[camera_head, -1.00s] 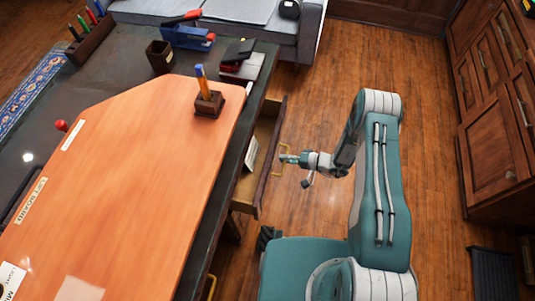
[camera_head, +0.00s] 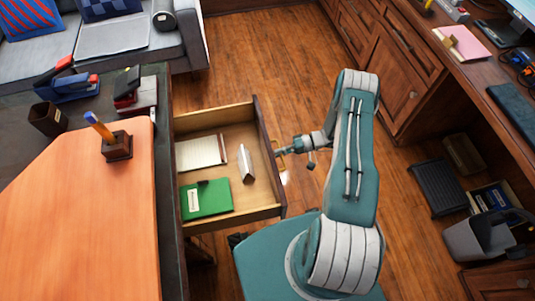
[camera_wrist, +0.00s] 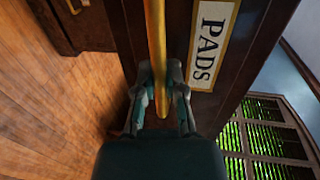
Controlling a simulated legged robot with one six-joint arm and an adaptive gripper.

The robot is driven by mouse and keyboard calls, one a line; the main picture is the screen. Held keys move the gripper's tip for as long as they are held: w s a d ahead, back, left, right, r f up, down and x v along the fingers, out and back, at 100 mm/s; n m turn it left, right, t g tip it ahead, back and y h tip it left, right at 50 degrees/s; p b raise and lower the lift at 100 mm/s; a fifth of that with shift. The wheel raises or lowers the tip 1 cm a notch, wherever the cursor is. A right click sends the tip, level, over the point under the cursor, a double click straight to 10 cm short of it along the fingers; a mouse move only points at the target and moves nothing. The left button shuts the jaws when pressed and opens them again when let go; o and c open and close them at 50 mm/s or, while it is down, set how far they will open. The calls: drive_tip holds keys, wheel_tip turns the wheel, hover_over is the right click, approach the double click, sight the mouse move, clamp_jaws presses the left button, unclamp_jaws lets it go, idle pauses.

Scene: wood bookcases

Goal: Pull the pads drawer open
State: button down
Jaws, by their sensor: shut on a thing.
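The pads drawer (camera_head: 222,213) stands well out from the dark desk in the head view, with its inside showing. A cream pad (camera_head: 201,153), a green pad (camera_head: 206,199) and a small white upright card (camera_head: 246,163) are in it. In the wrist view the drawer front bears a "PADS" label (camera_wrist: 212,45). My gripper (camera_wrist: 162,105) is shut on the brass handle (camera_wrist: 157,50), with a finger on each side of the bar. In the head view my gripper (camera_head: 281,150) is at the drawer's outer front, where the handle is small and partly hidden.
The desk (camera_head: 165,130) carries an orange board (camera_head: 75,215), a pencil holder (camera_head: 117,147) and staplers. A grey sofa (camera_head: 140,45) is at the back. Wooden cabinets (camera_head: 380,60) line the right. Wood floor (camera_head: 270,60) is clear beyond the drawer.

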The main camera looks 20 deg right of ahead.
drive_tip(key=shift+s+d+f, duration=0.15)
drive_tip(key=shift+d+f, duration=0.05)
drive_tip(key=shift+d, duration=0.35)
drive_tip(key=c, duration=0.7)
unclamp_jaws()
drive_tip(key=shift+r, duration=0.1)
drive_tip(key=w+v, duration=0.1)
drive_tip(key=v, duration=1.1)
drive_tip(key=shift+s, duration=0.3)
